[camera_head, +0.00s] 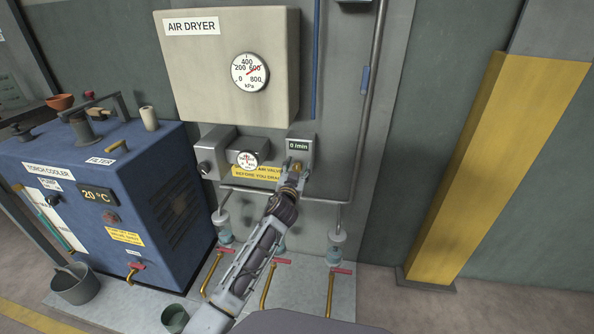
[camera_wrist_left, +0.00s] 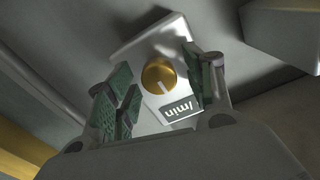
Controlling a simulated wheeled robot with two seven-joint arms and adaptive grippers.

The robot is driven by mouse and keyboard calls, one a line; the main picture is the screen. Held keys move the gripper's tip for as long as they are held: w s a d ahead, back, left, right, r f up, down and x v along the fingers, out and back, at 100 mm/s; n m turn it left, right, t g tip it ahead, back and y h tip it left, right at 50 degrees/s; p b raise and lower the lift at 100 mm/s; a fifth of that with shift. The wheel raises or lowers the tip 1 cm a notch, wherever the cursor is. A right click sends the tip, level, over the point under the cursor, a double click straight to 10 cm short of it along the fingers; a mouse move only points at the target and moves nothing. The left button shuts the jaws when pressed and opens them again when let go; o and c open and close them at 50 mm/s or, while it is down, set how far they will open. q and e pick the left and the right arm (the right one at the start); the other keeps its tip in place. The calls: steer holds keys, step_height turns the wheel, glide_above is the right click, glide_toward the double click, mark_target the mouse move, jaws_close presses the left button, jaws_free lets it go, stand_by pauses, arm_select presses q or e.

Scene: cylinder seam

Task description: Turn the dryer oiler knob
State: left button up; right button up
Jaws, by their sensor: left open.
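The oiler knob (camera_wrist_left: 158,75) is a round brass knob with a white pointer line, on a pale box with a "/min" display (camera_wrist_left: 176,110). In the head view the box (camera_head: 298,147) is on the wall under the air dryer, its display reading "0 /min". My left arm reaches up to it, and my left gripper (camera_head: 294,175) covers much of the box's lower front. In the left wrist view my left gripper (camera_wrist_left: 158,88) is open, its green-padded fingers on either side of the knob with gaps showing. I cannot tell whether the fingertips reach past the knob's face.
The air dryer box (camera_head: 225,60) with its kPa gauge (camera_head: 249,73) is above. A small round gauge (camera_head: 243,158) and a yellow warning label (camera_head: 250,172) are left of the gripper. A pipe (camera_head: 374,80) runs down on the right. A blue torch cooler (camera_head: 150,165) stands left.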

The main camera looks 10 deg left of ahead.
arm_select(q)
steer(key=shift+c, duration=0.3)
steer(key=c, duration=1)
steer(key=shift+o, duration=0.2)
